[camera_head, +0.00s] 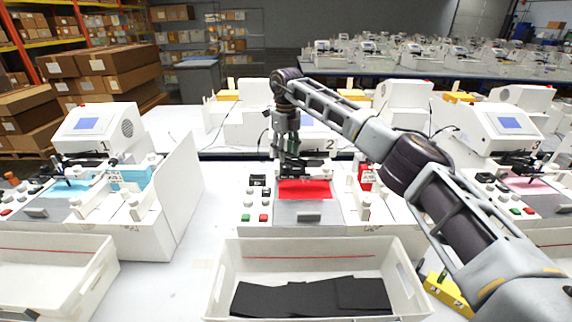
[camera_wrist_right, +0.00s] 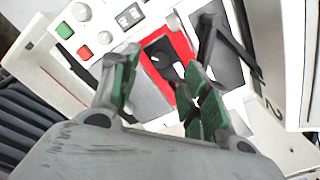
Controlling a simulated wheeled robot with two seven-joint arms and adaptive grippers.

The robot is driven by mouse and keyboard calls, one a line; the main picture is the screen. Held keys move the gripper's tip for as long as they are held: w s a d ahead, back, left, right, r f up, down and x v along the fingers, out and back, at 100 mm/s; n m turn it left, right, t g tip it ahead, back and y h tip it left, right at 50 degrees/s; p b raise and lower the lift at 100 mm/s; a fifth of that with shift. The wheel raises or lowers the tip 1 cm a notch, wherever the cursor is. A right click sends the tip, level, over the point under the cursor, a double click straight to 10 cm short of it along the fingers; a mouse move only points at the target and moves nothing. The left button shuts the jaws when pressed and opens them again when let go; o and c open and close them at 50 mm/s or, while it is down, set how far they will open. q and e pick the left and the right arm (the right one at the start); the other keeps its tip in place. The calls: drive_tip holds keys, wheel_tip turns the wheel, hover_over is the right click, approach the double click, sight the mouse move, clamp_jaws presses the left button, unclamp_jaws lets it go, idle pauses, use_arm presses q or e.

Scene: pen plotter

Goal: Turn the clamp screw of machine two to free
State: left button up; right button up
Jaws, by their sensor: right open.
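Machine two (camera_head: 330,217) is the white plotter in the middle, with a "2" on its housing and a red sheet (camera_head: 305,189) on its bed. My right gripper (camera_head: 289,150) hangs from above, fingers down, over the back of this bed. In the right wrist view its green-padded fingers (camera_wrist_right: 164,88) are apart, with a gap between them. A small dark part (camera_wrist_right: 167,68) of the pen carriage, perhaps the clamp screw, shows beyond the fingertips over the red sheet. I cannot tell if the fingers touch it. The head view hides the screw behind my gripper. My left gripper is out of view.
A white bin (camera_head: 228,276) with black sheets (camera_head: 312,297) stands in front of machine two. Machine one (camera_head: 100,130) is at the left and another plotter (camera_head: 505,125) at the right. Green and red buttons (camera_head: 264,217) sit at the bed's left front. A yellow object (camera_head: 448,291) lies right of the bin.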

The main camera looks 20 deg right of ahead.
sight(286, 166)
wheel_tip(286, 166, down, 4)
drive_tip(key=shift+f, duration=0.8)
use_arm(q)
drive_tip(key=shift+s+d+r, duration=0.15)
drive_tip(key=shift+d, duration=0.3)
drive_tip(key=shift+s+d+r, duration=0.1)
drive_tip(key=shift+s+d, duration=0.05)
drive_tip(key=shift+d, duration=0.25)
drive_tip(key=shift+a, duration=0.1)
use_arm(e)
clamp_jaws()
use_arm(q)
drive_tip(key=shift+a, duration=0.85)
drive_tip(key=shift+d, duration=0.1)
